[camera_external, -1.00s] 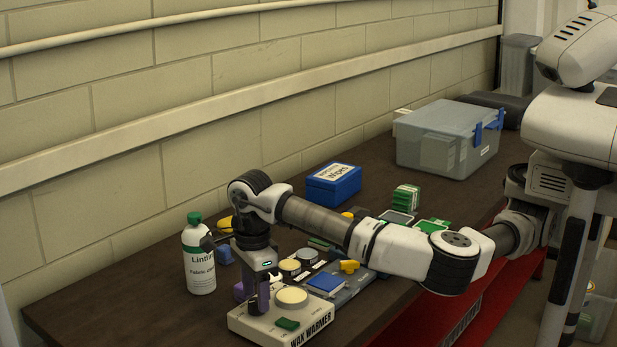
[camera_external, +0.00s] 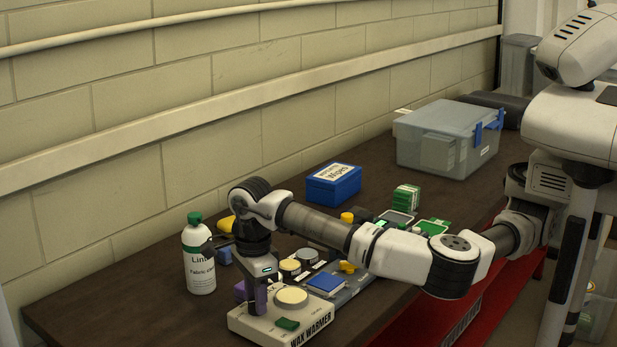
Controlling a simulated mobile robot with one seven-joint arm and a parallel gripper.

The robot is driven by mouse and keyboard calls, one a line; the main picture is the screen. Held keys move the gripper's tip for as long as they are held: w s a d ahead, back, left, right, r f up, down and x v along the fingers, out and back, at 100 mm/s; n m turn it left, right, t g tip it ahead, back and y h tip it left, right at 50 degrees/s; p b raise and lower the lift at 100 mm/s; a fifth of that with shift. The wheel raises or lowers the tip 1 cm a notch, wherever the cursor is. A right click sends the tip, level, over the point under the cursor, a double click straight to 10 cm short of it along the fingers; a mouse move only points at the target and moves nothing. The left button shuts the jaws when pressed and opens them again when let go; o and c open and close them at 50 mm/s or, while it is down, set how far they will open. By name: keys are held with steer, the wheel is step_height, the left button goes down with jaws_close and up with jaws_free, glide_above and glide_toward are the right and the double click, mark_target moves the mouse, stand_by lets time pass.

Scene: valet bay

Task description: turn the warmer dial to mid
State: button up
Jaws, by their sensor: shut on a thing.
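The wax warmer (camera_external: 311,334) is a pale box with "WAX WARMER" on its front, at the near end of the bench. A round cream wax pot (camera_external: 291,296) and a green piece (camera_external: 287,324) show on its top. My gripper (camera_external: 259,309) points down onto the left part of the warmer's top, beside the wax pot. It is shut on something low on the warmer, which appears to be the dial. The fingers hide the dial, so its setting cannot be read.
Round tins (camera_external: 290,267) and a blue box (camera_external: 326,285) lie close behind the warmer. A blue wipes box (camera_external: 334,184) and a grey lidded bin (camera_external: 447,140) stand farther back.

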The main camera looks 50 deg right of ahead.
steer(key=shift+m, duration=0.4)
steer(key=m+b, duration=0.1)
steer(key=m, duration=0.3)
steer(key=shift+m, duration=0.3)
steer(key=m, duration=0.6)
steer(key=shift+r, duration=0.1)
steer(key=shift+m, duration=0.3)
steer(key=o, duration=1)
steer(key=shift+c, duration=0.2)
steer(key=shift+b, duration=0.3)
step_height(320, 180, up, 14)
steer(key=b, duration=0.1)
steer(key=shift+b, duration=0.4)
